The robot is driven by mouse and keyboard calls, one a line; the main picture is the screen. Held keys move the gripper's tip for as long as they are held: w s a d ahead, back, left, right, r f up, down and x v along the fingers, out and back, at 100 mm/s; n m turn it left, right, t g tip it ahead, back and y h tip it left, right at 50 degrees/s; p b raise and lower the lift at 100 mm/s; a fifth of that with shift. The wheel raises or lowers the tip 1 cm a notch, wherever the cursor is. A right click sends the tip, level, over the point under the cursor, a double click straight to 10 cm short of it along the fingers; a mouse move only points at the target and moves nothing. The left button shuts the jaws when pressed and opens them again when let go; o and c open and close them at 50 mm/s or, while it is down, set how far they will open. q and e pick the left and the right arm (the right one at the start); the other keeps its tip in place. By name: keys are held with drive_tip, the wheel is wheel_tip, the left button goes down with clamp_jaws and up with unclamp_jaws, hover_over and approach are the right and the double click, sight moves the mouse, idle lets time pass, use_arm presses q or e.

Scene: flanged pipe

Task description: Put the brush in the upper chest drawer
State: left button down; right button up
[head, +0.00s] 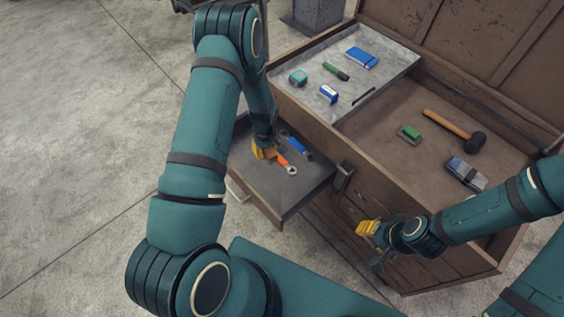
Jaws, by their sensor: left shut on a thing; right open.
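The upper chest drawer (286,200) is pulled out from the chest front. My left gripper (268,153) is inside or just above it, with its fingers shut on an orange-handled tool (282,160) with a pale round end. A blue tool (294,144) with a dark end lies beside it in the drawer. I cannot tell for sure which thing is the brush; a green block with a grey base (410,132) on the chest's floor is one candidate. My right gripper (367,229) is open and empty in front of the chest's front face.
The open chest (345,155) holds a hammer (455,130) and a grey-blue tool (466,172). A grey tray (385,75) at its left end carries several small items, including a blue notebook (362,57). The raised lid stands behind. The concrete floor at left is clear.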

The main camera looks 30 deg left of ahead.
use_arm(q)
drive_tip(key=shift+w+a+f+n+b, duration=0.25)
drive_tip(key=shift+w+a+f+n, duration=0.1)
drive_tip(key=shift+a+f+n, duration=0.2)
drive_tip(key=shift+w+a+f+n+b, duration=0.2)
drive_tip(key=shift+w+a+f+n, duration=0.1)
drive_tip(key=shift+a+f+n, duration=0.25)
wheel_tip(320, 180, down, 5)
drive_tip(key=shift+a+f+b, duration=0.1)
drive_tip(key=shift+b, duration=0.5)
hover_over(265, 169)
drive_tip(key=shift+f+b, duration=0.45)
drive_tip(key=shift+f, duration=1.65)
drive_tip(key=shift+s, duration=0.1)
drive_tip(key=shift+f, duration=0.4)
drive_tip(key=shift+f, duration=0.2)
drive_tip(key=c, duration=0.7)
unclamp_jaws()
drive_tip(key=shift+o, duration=0.2)
drive_tip(key=shift+r, duration=0.1)
